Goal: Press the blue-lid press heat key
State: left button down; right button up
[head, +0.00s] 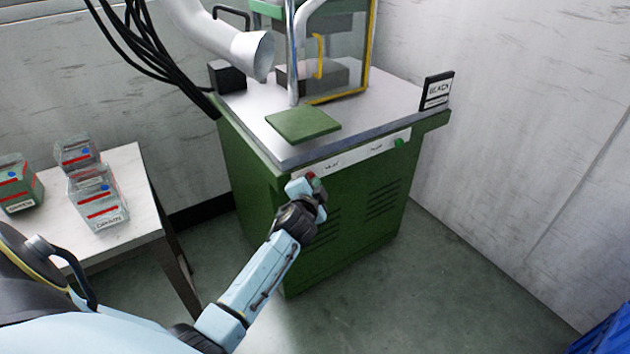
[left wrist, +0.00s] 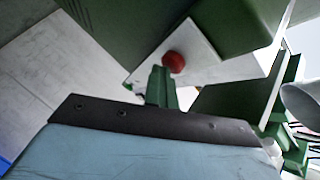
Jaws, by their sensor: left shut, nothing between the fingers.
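A green press cabinet (head: 350,215) stands against the wall in the head view, with a white label strip (head: 355,152) along its front top edge. A green key (head: 399,142) sits at the strip's right end. A red key (head: 311,176) shows right by my left gripper (head: 312,190), which is shut and empty in front of the strip's left end. In the left wrist view the red key (left wrist: 173,62) is on the white panel, just beyond my left fingertips (left wrist: 162,75). I cannot tell whether they touch. The key labels are too small to read. No blue lid shows.
A white table (head: 135,185) at left holds several clear boxes with red bands (head: 97,197).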

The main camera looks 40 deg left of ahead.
pick_arm(q)
jog(key=shift+a+r, duration=0.15)
jog(key=shift+a, duration=0.35)
jog(key=s+d, duration=0.2)
jog(key=d, duration=0.4)
jog(key=shift+s+f, duration=0.2)
